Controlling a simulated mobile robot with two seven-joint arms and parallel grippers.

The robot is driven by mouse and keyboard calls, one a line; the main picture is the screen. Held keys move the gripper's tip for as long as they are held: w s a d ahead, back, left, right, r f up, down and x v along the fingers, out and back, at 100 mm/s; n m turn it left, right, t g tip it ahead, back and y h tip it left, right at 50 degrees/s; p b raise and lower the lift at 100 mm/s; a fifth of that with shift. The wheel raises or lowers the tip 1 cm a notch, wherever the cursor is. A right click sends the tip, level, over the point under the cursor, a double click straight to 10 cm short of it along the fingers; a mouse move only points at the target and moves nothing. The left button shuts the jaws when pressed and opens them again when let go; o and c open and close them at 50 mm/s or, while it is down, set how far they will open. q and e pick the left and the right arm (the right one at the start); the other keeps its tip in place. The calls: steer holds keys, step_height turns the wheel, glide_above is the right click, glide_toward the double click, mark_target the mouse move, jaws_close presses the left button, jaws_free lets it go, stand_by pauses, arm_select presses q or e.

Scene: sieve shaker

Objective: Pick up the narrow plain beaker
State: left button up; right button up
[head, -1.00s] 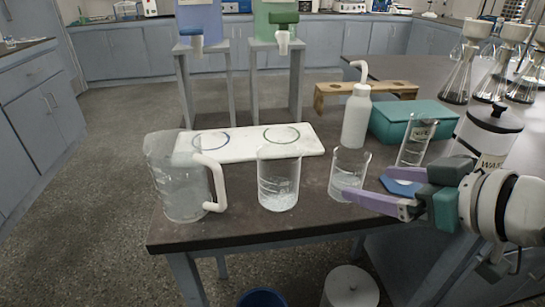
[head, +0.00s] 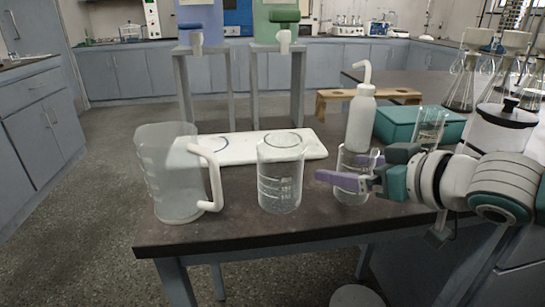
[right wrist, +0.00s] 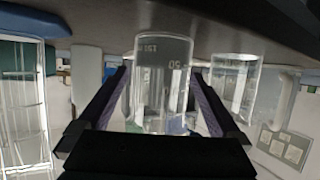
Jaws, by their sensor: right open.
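Three clear vessels stand along the table's front. The small beaker (head: 352,196), the narrower of the two front beakers, is on the right. A wider graduated beaker (head: 280,185) stands left of it, and a jug with a white handle (head: 172,180) is at far left. My right gripper (head: 345,170) is open, its purple fingers on either side of the small beaker, level with its upper part. In the right wrist view this beaker (right wrist: 162,85) sits between the fingers, with printed marks on its glass. Contact cannot be told. My left gripper is out of view.
A labelled glass (head: 430,128) stands behind my right wrist. A white squeeze bottle (head: 361,118) stands close behind the small beaker. A white board (head: 235,148), a teal box (head: 395,125) and a black-lidded container (head: 490,130) are farther back. The table's front edge is close.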

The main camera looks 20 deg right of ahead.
steer(key=shift+b+x, duration=0.3)
steer(key=shift+x, duration=0.75)
steer(key=shift+c, duration=0.4)
steer(key=shift+c, duration=1.4)
steer(key=c, duration=1.1)
steer(key=shift+c, duration=0.2)
steer(key=shift+r, duration=0.1)
